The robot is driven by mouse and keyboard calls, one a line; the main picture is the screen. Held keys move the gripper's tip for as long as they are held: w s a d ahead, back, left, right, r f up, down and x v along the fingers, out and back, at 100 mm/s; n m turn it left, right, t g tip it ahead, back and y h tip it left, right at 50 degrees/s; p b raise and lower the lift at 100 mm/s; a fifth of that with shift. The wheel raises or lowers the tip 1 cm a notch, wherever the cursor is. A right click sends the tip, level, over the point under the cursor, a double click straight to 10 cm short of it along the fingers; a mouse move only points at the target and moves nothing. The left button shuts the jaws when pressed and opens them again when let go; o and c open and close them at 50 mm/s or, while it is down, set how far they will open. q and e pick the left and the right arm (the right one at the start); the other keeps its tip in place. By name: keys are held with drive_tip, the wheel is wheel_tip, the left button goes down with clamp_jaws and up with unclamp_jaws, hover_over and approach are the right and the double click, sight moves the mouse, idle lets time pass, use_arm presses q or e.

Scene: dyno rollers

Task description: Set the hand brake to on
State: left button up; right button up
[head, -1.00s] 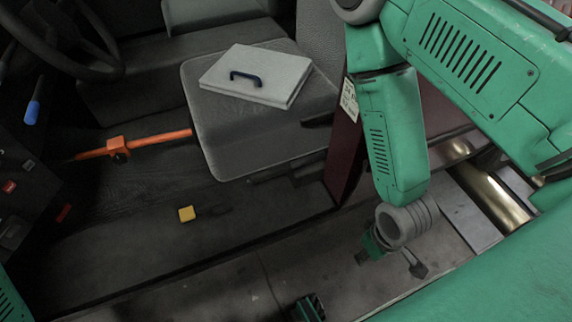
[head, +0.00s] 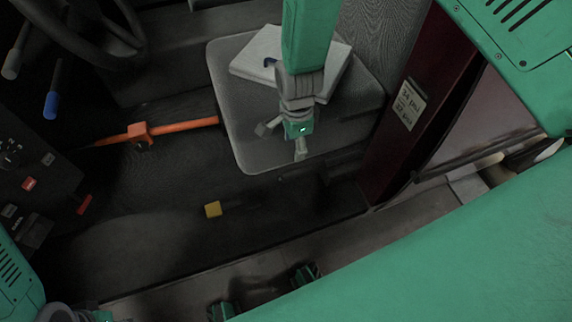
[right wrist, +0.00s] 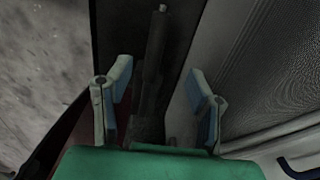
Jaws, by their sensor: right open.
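A dark lever with a greyish rod-like end (right wrist: 154,75), which looks like the hand brake, stands between the fingers in the right wrist view. It lies in the gap between the grey seat (head: 235,140) and the door side. My right gripper (head: 283,143) is over the seat's near edge in the head view. It is open, with its two fingers (right wrist: 160,100) apart on either side of the lever in the picture. Contact cannot be told. In the head view I cannot make out the lever clearly near the gripper. My left gripper is not clearly in view.
A pale case (head: 258,48) with a dark blue handle lies on the seat. An orange bar (head: 139,133) runs left of the seat. A steering wheel (head: 100,50) is at top left. A yellow block (head: 212,209) is on the floor. A dark red pillar (head: 405,115) stands at right.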

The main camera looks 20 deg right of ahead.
drive_tip(key=b, duration=0.1)
hover_over(293, 171)
drive_tip(key=f, duration=0.4)
drive_tip(key=shift+s+d+f, duration=0.15)
drive_tip(key=shift+d+f, duration=0.1)
drive_tip(key=shift+d, duration=0.05)
drive_tip(key=f, duration=0.2)
drive_tip(key=f+b, duration=0.1)
drive_tip(key=f, duration=0.2)
drive_tip(key=f+b, duration=0.1)
drive_tip(key=f, duration=0.2)
drive_tip(key=shift+a+f, duration=0.25)
drive_tip(key=shift+a, duration=0.05)
drive_tip(key=shift+d+f+b, duration=0.1)
drive_tip(key=shift+f+b, duration=0.15)
drive_tip(key=shift+b, duration=0.05)
drive_tip(key=shift+d+f, duration=0.1)
drive_tip(key=shift+d, duration=0.05)
drive_tip(key=shift+a, duration=0.2)
clamp_jaws()
